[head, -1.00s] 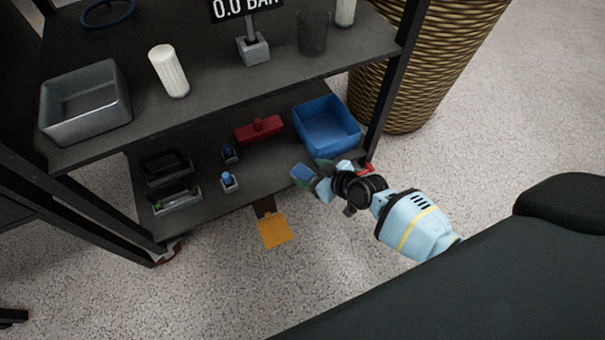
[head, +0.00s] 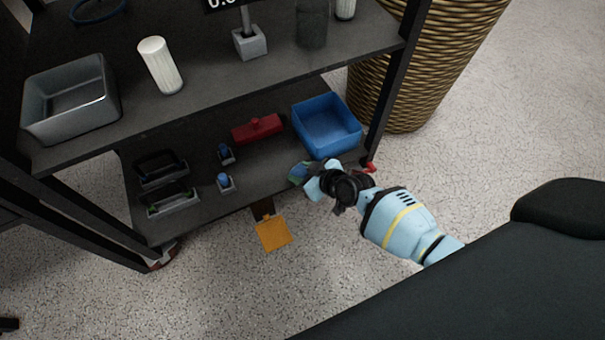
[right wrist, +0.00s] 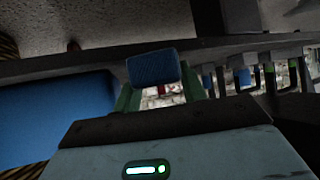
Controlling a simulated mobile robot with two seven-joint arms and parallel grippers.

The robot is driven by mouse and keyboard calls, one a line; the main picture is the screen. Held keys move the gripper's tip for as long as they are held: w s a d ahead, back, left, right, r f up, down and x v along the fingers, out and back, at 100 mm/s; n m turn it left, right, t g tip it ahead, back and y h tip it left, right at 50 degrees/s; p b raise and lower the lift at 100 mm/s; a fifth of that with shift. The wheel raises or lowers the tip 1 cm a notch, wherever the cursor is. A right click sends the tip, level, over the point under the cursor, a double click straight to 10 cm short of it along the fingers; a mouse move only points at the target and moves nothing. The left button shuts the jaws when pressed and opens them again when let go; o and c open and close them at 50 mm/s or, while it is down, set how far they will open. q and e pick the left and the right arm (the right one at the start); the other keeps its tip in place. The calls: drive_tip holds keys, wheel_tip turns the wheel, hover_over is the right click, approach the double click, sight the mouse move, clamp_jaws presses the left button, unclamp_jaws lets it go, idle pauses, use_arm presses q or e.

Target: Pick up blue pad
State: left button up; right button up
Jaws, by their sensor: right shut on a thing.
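My right gripper (head: 303,177) is at the front edge of the lower shelf, just in front of the blue bin. In the right wrist view the blue pad (right wrist: 153,67) sits between the green fingers, and the gripper is shut on it. In the head view the pad shows only as a small bluish patch (head: 299,170) at the fingertips, largely hidden. My left gripper is not in view.
The blue bin (head: 327,127) stands at the right end of the lower shelf (head: 262,174), beside a dark post. A red block (head: 257,129), small blue-topped items and black trays (head: 162,169) are further left. An orange flap (head: 273,233) hangs below the front edge.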

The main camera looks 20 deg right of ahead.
sight(303, 173)
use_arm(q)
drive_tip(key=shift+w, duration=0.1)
use_arm(e)
drive_tip(key=shift+r+p, duration=0.35)
drive_tip(key=shift+r, duration=0.1)
wheel_tip(303, 173, up, 3)
drive_tip(key=shift+r+p, duration=0.1)
drive_tip(key=shift+p, duration=0.85)
use_arm(q)
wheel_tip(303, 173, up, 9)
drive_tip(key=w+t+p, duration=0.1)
drive_tip(key=p, duration=0.5)
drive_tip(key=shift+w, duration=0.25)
use_arm(e)
drive_tip(key=s+a, duration=0.9)
drive_tip(key=s, duration=0.4)
drive_tip(key=shift+a+r, duration=0.3)
drive_tip(key=shift+r, duration=0.15)
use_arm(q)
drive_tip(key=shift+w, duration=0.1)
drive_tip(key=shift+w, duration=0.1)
use_arm(e)
drive_tip(key=shift+w, duration=0.1)
